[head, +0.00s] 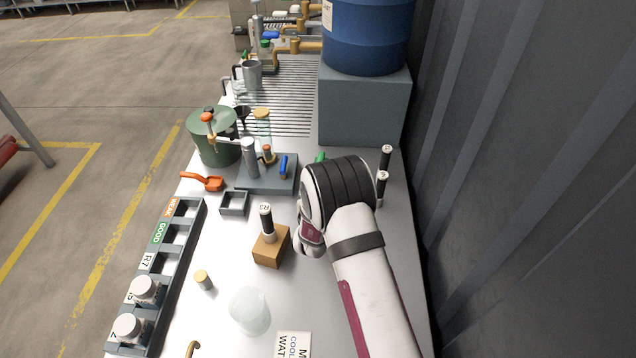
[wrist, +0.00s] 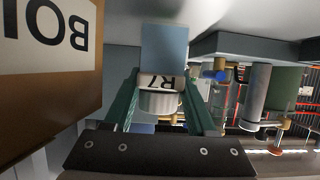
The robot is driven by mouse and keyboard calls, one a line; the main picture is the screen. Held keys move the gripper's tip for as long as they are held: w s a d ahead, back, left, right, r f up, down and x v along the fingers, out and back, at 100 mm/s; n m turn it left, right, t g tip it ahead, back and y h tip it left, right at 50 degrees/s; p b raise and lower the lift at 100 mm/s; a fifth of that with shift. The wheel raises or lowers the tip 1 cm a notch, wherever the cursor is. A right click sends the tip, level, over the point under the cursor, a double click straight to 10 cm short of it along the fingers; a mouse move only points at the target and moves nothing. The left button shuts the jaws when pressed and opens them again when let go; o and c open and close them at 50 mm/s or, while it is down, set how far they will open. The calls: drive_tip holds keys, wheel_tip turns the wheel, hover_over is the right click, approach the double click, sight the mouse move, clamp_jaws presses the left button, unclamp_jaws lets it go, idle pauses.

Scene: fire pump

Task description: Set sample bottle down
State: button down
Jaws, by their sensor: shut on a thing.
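My gripper (wrist: 163,92) is shut on the sample bottle (wrist: 158,101), with one green finger on each side of it. The bottle has a white cap and a pale label that reads R7 upside down in the wrist view. A blue-grey square face shows beyond the label; I cannot tell if it is the bottle's body or a thing behind it. In the head view my gripper (head: 311,238) is right of the wooden block (head: 271,249), mostly hidden by my arm. The bottle is hidden there. The sample rack (head: 155,262) at left has a slot marked R7.
Two white-capped bottles (head: 145,290) stand in the rack's near slots. A clear beaker (head: 249,310), a small cork-topped jar (head: 203,280) and a small square tray (head: 233,203) are on the bench. A lettered brown block (wrist: 50,110) is close at left in the wrist view.

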drive_tip(key=shift+f, duration=0.6)
drive_tip(key=shift+c, duration=0.6)
unclamp_jaws()
drive_tip(key=v, duration=1.5)
drive_tip(key=shift+s+r, duration=0.2)
drive_tip(key=shift+s, duration=0.15)
